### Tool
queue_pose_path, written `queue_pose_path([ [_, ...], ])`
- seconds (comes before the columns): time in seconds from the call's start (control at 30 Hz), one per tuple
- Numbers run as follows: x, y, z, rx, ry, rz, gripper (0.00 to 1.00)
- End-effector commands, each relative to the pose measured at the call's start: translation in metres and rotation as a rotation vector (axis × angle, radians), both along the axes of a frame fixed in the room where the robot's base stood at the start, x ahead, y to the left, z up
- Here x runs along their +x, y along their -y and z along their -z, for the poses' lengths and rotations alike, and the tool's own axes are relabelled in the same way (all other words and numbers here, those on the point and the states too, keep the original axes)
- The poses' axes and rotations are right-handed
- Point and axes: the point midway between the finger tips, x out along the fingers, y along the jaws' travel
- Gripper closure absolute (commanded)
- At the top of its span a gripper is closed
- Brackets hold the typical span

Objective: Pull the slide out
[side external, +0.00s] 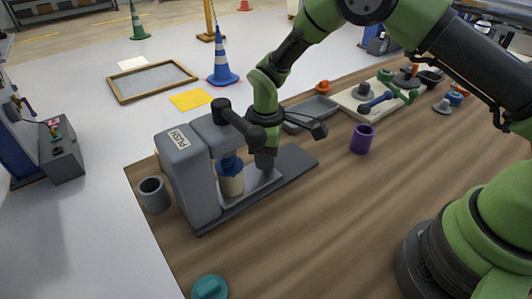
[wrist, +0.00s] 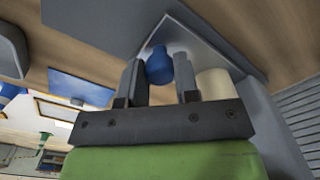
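The grey machine (side external: 187,175) marked PUSH stands on the wooden table, with a flat dark grey slide (side external: 296,163) reaching out from its base to the right. A cream roller (side external: 231,184) with a blue top (side external: 229,163) stands inside the machine's opening. My gripper (side external: 265,160) points down over the slide, just right of the roller; its tips are hard to make out there. In the wrist view its two fingers (wrist: 159,84) are apart, with a blue piece (wrist: 159,66) showing beyond the gap and a cream piece (wrist: 214,83) to the right. Whether the fingers touch anything is unclear.
A dark lever (side external: 240,122) sticks out from the machine's top, close to my arm. A grey cup (side external: 154,194) stands left of the machine, a purple cup (side external: 361,139) to the right, and a teal knob (side external: 209,288) in front.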

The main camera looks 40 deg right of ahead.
Motion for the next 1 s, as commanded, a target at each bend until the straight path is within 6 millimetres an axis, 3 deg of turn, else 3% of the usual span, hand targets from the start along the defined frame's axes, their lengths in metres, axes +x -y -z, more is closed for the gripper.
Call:
queue_pose_path([
  [0.07,0.0,0.0,0.0,0.0,0.0,0.0,1.0],
  [0.27,0.0,0.009,0.0,0.0,0.0,0.004,1.0],
  [0.5,0.001,0.069,-0.001,-0.001,0.001,0.009,1.0],
  [0.7,0.0,0.101,-0.001,0.0,0.001,0.004,1.0],
  [1.0,0.0,0.107,-0.001,-0.004,0.002,-0.001,1.0],
])
